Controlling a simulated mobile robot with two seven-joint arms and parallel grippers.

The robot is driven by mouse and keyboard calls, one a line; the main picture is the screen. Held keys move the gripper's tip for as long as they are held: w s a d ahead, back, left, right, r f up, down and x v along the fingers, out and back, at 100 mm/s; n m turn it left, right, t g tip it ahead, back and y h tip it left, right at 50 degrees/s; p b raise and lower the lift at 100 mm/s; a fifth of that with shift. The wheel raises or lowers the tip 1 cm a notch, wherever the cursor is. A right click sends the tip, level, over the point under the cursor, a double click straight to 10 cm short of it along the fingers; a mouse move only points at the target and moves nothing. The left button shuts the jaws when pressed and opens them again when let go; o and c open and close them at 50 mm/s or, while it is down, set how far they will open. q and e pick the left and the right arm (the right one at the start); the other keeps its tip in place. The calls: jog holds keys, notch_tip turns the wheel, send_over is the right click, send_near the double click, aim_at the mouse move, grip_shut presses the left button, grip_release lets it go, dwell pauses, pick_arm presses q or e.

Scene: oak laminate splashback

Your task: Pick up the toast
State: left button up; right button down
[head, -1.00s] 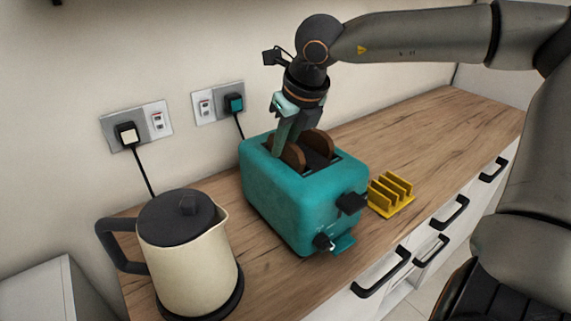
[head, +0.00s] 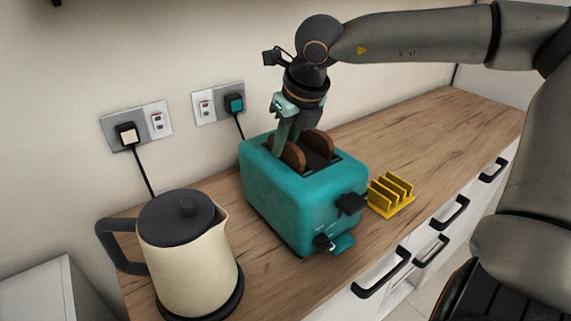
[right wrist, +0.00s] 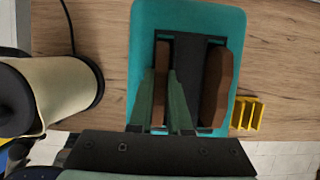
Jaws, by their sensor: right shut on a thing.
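The teal toaster (head: 300,200) stands on the wooden counter with two brown slices of toast sticking up from its slots. My right gripper (head: 285,147) points down into the toaster from above. It is shut on the near toast slice (head: 293,156), which still sits in its slot. In the right wrist view the fingers (right wrist: 163,100) lie on either side of this slice (right wrist: 162,80). The other toast slice (right wrist: 217,85) stands free in the second slot; it also shows in the head view (head: 318,144). My left gripper is not in view.
A cream kettle (head: 190,260) with a dark lid stands left of the toaster. A yellow toast rack (head: 391,194) stands empty to its right. Wall sockets (head: 218,102) with plugs and cords are behind. The counter (head: 440,125) at the right is clear.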

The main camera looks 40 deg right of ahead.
jog(key=shift+r+p, duration=0.45)
notch_tip(320, 180, up, 9)
jog(key=shift+r+p, duration=0.2)
jog(key=shift+p, duration=0.2)
dwell(0.9)
